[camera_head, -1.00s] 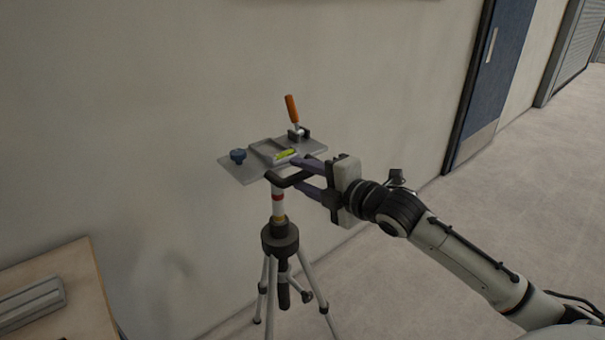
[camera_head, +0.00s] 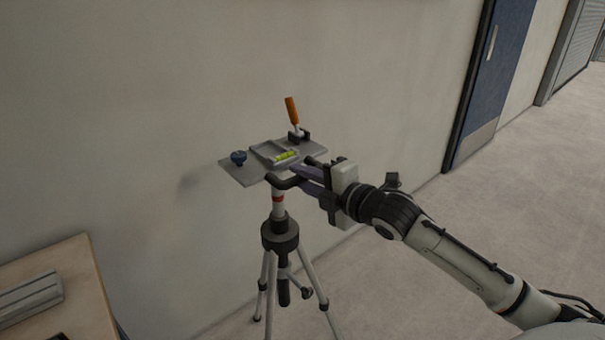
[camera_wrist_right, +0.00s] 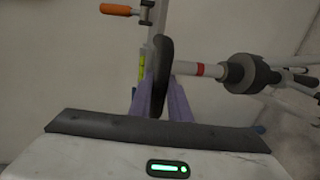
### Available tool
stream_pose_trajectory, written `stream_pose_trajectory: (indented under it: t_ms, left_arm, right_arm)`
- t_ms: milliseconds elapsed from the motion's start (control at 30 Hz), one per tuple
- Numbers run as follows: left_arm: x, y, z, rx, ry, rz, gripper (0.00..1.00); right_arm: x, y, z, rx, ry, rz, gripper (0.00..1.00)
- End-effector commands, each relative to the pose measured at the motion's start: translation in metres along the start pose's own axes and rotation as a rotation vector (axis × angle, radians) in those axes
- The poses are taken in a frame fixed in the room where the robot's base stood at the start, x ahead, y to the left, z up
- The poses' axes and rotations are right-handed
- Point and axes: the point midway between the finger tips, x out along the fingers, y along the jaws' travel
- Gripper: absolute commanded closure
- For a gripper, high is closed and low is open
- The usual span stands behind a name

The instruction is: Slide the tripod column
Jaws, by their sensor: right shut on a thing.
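The tripod column (camera_head: 278,200), white with a red band, stands upright in the black collar (camera_head: 280,234) of a tripod with spread legs. A grey tilting plate (camera_head: 245,174) sits on top, with a green level vial (camera_head: 286,156), a blue knob (camera_head: 239,158) and an orange-handled lever (camera_head: 291,111). My right gripper (camera_head: 294,178) is shut on the black handle (camera_head: 283,184) under the plate. In the right wrist view, the purple fingers (camera_wrist_right: 164,100) hold this black handle (camera_wrist_right: 162,55) beside the white column (camera_wrist_right: 192,68). My left gripper is out of view.
A wooden table (camera_head: 75,265) with a grey ribbed object (camera_head: 30,298) stands at the lower left. A plain wall (camera_head: 130,110) is close behind the tripod. A blue door (camera_head: 500,75) is at the right, with open floor (camera_head: 520,180) before it.

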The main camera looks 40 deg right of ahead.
Motion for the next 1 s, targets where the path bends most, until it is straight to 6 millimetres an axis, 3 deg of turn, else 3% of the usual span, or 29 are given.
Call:
stream_pose_trajectory:
  t_ms: [33,200,333,500,800,833,933,1000]
  left_arm:
    - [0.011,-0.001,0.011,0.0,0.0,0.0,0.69]
    - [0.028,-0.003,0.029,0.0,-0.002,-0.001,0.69]
    - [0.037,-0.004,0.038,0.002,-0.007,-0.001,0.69]
    - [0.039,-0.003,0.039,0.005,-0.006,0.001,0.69]
    - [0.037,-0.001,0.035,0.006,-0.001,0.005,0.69]
    - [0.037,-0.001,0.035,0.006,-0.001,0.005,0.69]
    - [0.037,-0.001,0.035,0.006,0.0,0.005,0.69]
    - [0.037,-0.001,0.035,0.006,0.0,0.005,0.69]
  right_arm:
    - [0.005,-0.036,-0.001,0.001,-0.001,-0.029,1.0]
    - [0.014,-0.088,-0.001,0.003,-0.001,-0.034,1.0]
    - [0.019,-0.116,-0.001,0.003,-0.002,-0.033,1.0]
    - [0.022,-0.129,-0.001,0.003,-0.001,-0.033,1.0]
    - [0.022,-0.129,-0.002,0.004,0.0,-0.033,1.0]
    - [0.022,-0.129,-0.002,0.004,0.0,-0.033,0.8]
    - [0.022,-0.128,-0.002,0.003,0.0,-0.031,0.64]
    - [0.022,-0.126,-0.002,0.003,0.0,-0.028,0.64]
